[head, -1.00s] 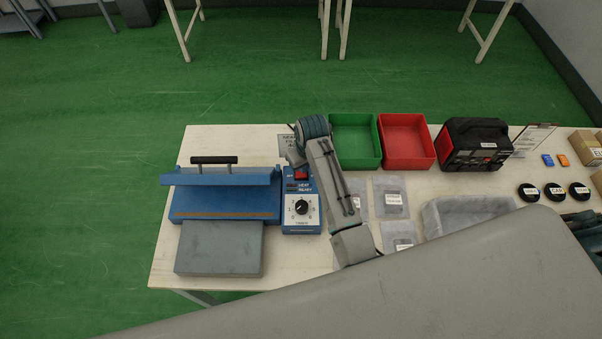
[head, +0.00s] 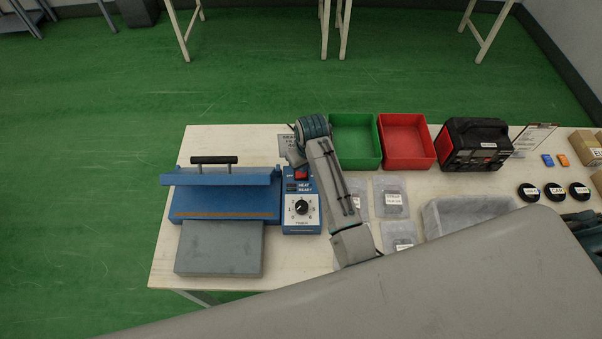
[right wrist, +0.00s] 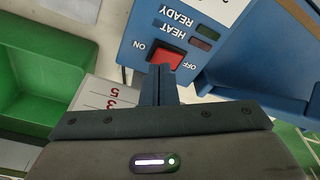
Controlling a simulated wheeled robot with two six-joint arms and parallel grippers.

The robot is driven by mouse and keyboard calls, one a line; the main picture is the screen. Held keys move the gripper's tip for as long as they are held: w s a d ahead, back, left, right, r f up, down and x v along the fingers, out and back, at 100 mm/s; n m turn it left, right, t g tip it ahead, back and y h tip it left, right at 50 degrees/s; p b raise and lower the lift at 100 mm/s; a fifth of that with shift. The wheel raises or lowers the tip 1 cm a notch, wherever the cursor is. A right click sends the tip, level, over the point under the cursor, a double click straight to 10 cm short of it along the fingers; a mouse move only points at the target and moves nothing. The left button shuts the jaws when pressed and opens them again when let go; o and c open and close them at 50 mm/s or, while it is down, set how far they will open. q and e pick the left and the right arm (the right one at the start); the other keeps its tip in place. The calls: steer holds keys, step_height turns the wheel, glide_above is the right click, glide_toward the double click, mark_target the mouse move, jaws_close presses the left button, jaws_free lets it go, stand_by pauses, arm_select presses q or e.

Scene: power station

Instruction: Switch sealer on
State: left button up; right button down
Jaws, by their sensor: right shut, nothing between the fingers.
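The sealer has a blue body with a hinged blue bar and black handle (head: 222,203) at the left of the table. Its blue control box (head: 285,226) carries a timer dial (head: 301,207) and a red rocker switch (head: 301,177). The right wrist view shows the red switch (right wrist: 168,58) between the words ON and OFF; which side is pressed I cannot tell. The HEAT and READY lamps (right wrist: 205,37) look dark. My right gripper (right wrist: 160,70) is shut and empty, its tips at the switch's near edge; contact is unclear. My left gripper is not in view.
A green bin (head: 355,162) and a red bin (head: 406,163) stand right of the sealer. A black and red device (head: 474,145) is beyond them. Flat clear bags (head: 391,198) lie near my arm. A grey plate (head: 219,250) sits in front of the sealer.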

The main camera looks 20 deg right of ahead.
steer(key=shift+f+b, duration=0.3)
steer(key=shift+f, duration=0.6)
stand_by(0.6)
steer(key=shift+r+p, duration=0.75)
steer(key=shift+r, duration=2.8)
steer(key=shift+s+f, duration=0.1)
steer(key=shift+f, duration=0.05)
